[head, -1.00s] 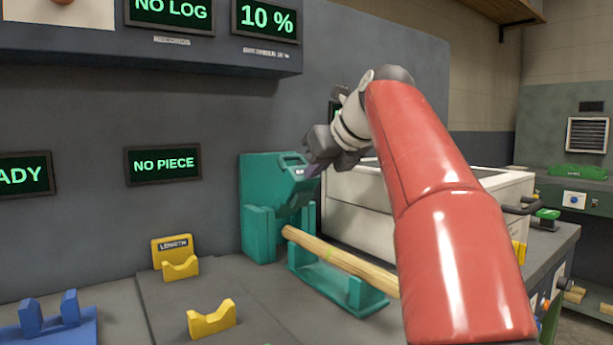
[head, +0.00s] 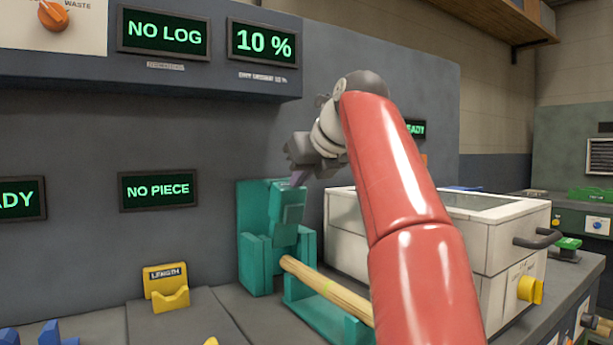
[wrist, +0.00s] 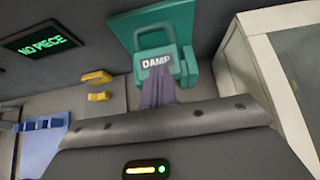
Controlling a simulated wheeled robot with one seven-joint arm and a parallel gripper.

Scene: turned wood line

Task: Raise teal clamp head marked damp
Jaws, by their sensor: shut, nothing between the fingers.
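In the wrist view the clamp head (wrist: 183,68) bears the label DAMP and a loop-shaped handle. My gripper (head: 298,179) is at the top of the clamp head in the head view. In the wrist view its purple fingers (wrist: 156,88) are closed together, with their tips just below the label. I cannot tell whether they touch the clamp head. Nothing shows between the fingers.
The rod rests on a teal cradle (head: 305,302). A white lidded box (head: 470,245) stands close on the right. A yellow length rest (head: 166,288) is at the left. The grey wall panel with a NO PIECE screen (head: 158,189) stands behind.

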